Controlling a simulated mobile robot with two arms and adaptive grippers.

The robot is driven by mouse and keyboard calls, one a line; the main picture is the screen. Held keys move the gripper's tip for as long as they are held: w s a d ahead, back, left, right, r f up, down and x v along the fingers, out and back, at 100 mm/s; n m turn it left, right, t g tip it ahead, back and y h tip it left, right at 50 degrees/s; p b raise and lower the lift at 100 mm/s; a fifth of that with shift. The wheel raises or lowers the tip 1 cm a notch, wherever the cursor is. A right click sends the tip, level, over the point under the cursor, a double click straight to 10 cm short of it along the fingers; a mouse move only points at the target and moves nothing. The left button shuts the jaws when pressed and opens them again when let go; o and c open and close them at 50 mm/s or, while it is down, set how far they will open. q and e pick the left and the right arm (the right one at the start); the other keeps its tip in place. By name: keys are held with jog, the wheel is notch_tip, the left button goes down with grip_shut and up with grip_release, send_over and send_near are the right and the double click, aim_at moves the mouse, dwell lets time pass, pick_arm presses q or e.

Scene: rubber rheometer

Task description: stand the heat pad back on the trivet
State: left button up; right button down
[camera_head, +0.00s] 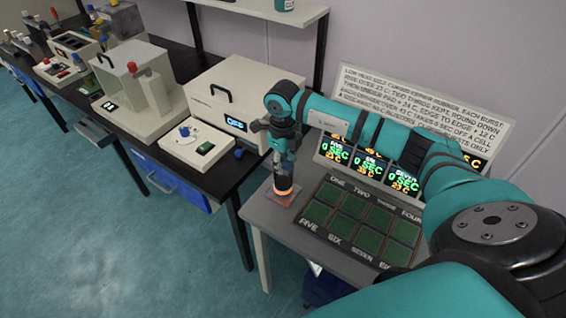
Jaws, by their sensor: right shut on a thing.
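The heat pad (284,188) is a small dark upright piece with an orange glow at its lower end. My right gripper (283,171) points down from above and is shut on its upper part. The trivet (273,200) is a flat reddish-brown square at the left end of the grey table, directly under the heat pad. The pad's lower end is at or just above the trivet; I cannot tell whether they touch. The fingers are small and partly hidden by the wrist. My left gripper is not in view.
A tray of green numbered cells (360,222) lies right of the trivet, with lit displays (338,152) and a sign (425,108) behind it. My right arm passes over the right side. A black bench (222,172) with boxy machines stands to the left.

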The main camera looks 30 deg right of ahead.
jog(key=shift+f+b, duration=0.55)
jog(key=shift+f, duration=0.05)
dwell(0.6)
jog(key=c, duration=1.1)
grip_release()
jog(key=shift+c, duration=0.2)
notch_tip(320, 180, up, 12)
jog(key=shift+a, duration=0.1)
